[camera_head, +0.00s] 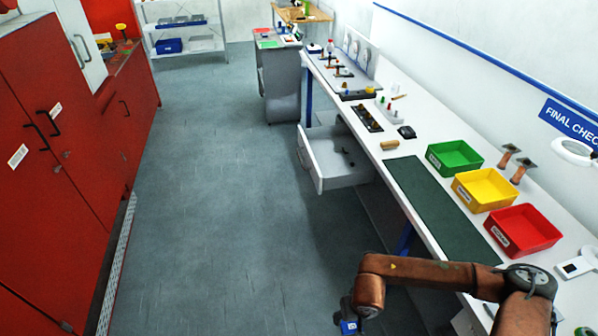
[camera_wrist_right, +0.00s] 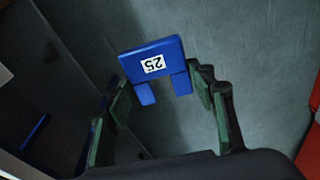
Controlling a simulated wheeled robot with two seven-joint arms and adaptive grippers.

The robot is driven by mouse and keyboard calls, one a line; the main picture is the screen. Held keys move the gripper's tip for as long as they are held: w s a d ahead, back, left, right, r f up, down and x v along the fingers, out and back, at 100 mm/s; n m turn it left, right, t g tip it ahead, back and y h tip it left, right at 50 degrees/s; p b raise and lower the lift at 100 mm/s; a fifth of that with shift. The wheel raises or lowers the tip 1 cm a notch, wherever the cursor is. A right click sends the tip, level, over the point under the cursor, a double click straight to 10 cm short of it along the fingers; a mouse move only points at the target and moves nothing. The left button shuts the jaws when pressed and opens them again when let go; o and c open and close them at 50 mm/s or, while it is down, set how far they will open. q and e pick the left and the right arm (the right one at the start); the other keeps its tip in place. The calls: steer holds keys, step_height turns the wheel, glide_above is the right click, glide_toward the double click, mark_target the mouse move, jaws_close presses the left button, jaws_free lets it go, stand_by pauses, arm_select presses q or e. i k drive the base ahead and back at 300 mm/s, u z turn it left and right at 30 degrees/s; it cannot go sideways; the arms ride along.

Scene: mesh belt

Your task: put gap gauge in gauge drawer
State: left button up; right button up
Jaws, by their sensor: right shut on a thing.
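The gap gauge (camera_wrist_right: 130,66) is a blue U-shaped block with a white "25" label. My right gripper (camera_wrist_right: 160,92) is shut on it, with one finger on each side and its two prongs pointing back toward the palm. In the head view the blue gauge (camera_head: 349,327) shows at the bottom, in my right gripper (camera_head: 355,308), over the floor in front of the bench. The open drawer (camera_head: 311,165) juts out from the bench farther up, well away from the gripper. A few small dark things lie inside it. My left gripper is out of view.
The white bench (camera_head: 400,160) carries a dark green mat (camera_head: 440,210), and green (camera_head: 455,158), yellow (camera_head: 484,189) and red (camera_head: 523,230) bins. Red cabinets (camera_head: 60,130) line the left side. The grey floor (camera_head: 220,200) between is clear.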

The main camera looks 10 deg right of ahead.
mark_target(324, 155)
steer(key=u, duration=0.35)
steer(key=i, duration=1.3)
steer(key=u, duration=0.4)
steer(key=i, duration=1.75)
steer(key=z, duration=0.25)
steer(key=i, duration=1.55)
steer(key=z, duration=1.65)
steer(key=i, duration=0.85)
steer(key=z, duration=1.15)
steer(key=i, duration=0.3)
steer(key=z, duration=0.05)
